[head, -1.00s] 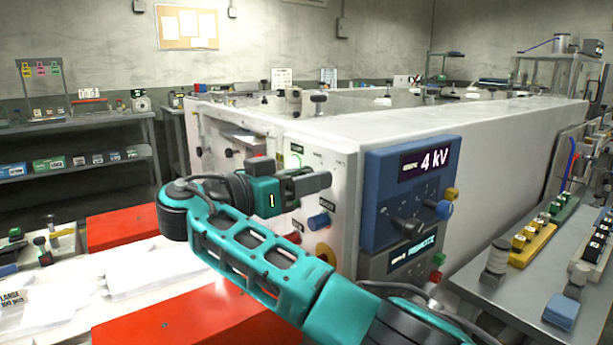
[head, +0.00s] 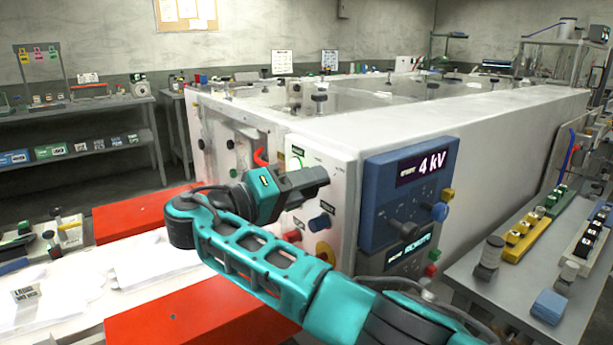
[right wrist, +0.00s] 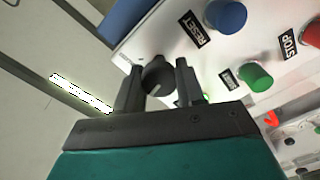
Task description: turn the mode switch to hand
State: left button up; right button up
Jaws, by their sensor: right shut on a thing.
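The mode switch appears to be the black round knob (right wrist: 157,77) on the white control panel (right wrist: 185,55). It has a pale mark on its face. My right gripper (right wrist: 158,80) has one finger on each side of this knob and is shut on it. In the head view my right gripper (head: 322,180) is at the white panel's front, and its fingers hide the knob there. A small display (head: 410,248) under the blue panel appears to read REMOTE. The switch's own position labels cannot be read. My left gripper is out of view.
A blue RESET button (right wrist: 226,14), a green button (right wrist: 255,78) and a red STOP button (right wrist: 312,32) sit near the knob. The blue 4 kV panel (head: 408,190) with its black handle (head: 402,229) is right of my gripper. A grey bench (head: 500,290) stands at right.

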jog(key=n+p, duration=0.1)
jog(key=n, duration=0.1)
jog(key=shift+r+n, duration=0.1)
jog(key=shift+n, duration=0.3)
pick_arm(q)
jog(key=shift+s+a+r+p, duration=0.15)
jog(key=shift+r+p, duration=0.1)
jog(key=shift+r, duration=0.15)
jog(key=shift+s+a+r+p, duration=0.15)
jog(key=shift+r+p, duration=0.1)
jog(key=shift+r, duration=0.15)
pick_arm(e)
jog(key=shift+n, duration=1.6)
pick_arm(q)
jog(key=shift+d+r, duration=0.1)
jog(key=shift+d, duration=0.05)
pick_arm(e)
jog(key=shift+n, duration=0.3)
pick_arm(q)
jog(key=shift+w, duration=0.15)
pick_arm(e)
jog(key=o, duration=1)
jog(key=shift+f, duration=0.2)
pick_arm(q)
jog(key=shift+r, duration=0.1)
